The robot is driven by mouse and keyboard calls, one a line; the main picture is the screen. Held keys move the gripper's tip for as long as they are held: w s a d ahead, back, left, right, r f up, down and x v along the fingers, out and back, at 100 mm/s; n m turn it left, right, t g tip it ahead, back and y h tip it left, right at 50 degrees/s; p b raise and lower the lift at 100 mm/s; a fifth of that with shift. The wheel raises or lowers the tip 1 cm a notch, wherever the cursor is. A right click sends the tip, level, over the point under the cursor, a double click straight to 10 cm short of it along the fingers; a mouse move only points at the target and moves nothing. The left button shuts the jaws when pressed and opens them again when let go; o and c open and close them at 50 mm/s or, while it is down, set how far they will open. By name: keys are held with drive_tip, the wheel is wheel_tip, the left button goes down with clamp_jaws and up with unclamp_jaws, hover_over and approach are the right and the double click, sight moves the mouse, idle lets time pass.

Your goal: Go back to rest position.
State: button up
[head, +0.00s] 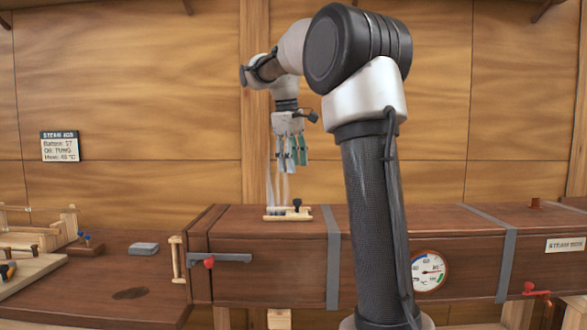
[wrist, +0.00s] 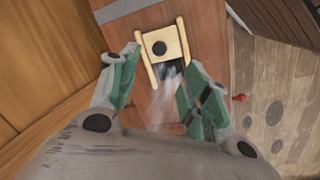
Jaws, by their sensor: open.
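My gripper (head: 291,150) hangs down from my arm above the wooden steam box (head: 270,232) in the head view. In the wrist view my gripper (wrist: 160,95) shows its two green-padded fingers spread apart with nothing between them. Below it, on top of the box, is a small sliding vent with a pale wooden frame (head: 273,213) and a dark knob (head: 297,203). The wrist view shows the vent frame (wrist: 181,45) beyond the fingertips, with a dark opening beside its plate. White steam (head: 270,180) rises from it past my gripper.
A gauge (head: 429,270) and a red-handled latch (head: 209,262) are on the box front. A workbench (head: 110,275) at left holds a grey block (head: 144,249) and wooden clamps (head: 45,235). A sign (head: 60,146) hangs on the wall. Air above the box is clear at left.

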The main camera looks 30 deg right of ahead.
idle(0.4)
drive_tip(key=s+f+m, duration=0.1)
drive_tip(key=f, duration=0.1)
drive_tip(key=s+a+f+m, duration=0.1)
drive_tip(key=f, duration=0.2)
drive_tip(key=s+a+f+m, duration=0.1)
drive_tip(key=f, duration=0.1)
drive_tip(key=shift+a+f+t+y, duration=0.15)
drive_tip(key=shift+f+t+y, duration=0.15)
drive_tip(key=shift+f, duration=0.05)
drive_tip(key=s+a+f+t, duration=0.1)
drive_tip(key=s+a+f, duration=0.1)
drive_tip(key=s, duration=0.5)
drive_tip(key=s+a+f+m+t+y, duration=0.1)
drive_tip(key=s+a+f, duration=0.2)
drive_tip(key=s, duration=0.5)
drive_tip(key=s+a+f+t, duration=0.1)
drive_tip(key=s+f, duration=0.3)
drive_tip(key=s, duration=0.4)
drive_tip(key=shift+s+a, duration=0.25)
drive_tip(key=shift+a, duration=0.5)
drive_tip(key=shift+f, duration=0.1)
